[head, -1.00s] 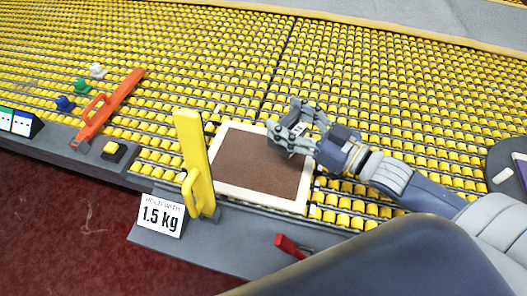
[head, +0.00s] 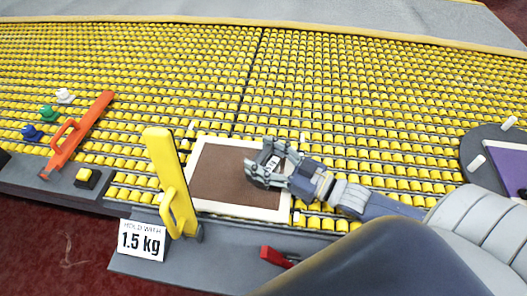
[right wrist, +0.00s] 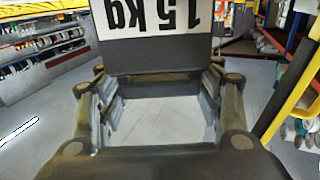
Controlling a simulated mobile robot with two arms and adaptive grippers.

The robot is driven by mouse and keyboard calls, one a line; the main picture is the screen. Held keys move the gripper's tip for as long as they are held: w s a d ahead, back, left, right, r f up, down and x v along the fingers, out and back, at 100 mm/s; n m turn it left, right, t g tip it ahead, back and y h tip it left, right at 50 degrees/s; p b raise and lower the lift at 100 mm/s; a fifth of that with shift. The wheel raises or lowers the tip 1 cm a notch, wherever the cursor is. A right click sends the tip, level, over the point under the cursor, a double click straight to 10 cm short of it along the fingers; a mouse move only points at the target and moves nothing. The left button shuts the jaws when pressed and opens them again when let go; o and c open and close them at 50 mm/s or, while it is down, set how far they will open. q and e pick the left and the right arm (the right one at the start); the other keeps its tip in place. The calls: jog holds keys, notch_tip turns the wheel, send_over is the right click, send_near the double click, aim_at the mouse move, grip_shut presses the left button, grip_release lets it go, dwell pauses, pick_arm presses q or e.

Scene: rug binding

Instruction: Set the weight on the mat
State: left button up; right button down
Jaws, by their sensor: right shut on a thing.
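The mat (head: 218,180) is brown with a cream border and lies on the yellow roller table. My right gripper (head: 264,168) is over the right part of the mat in the head view. It is shut on the weight (head: 277,163), a small grey block with a white label, mostly hidden by the fingers. In the right wrist view the weight (right wrist: 155,58) is between the fingers, with "1.5 kg" reading upside down. I cannot tell whether the weight touches the mat. My left gripper is not in view.
A yellow upright handle (head: 164,165) stands at the mat's left front, behind a "1.5 kg" sign (head: 142,240). A red lever (head: 276,256) is on the front edge. An orange bar (head: 82,132) and small coloured knobs lie left. The rollers behind the mat are clear.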

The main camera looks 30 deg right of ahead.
jog(key=shift+a+r, duration=0.1)
jog(key=shift+r, duration=0.15)
jog(key=shift+c, duration=2.3)
grip_release()
jog(key=shift+s+f, duration=0.1)
jog(key=shift+f, duration=0.2)
jog(key=shift+r, duration=0.1)
jog(key=v, duration=1.2)
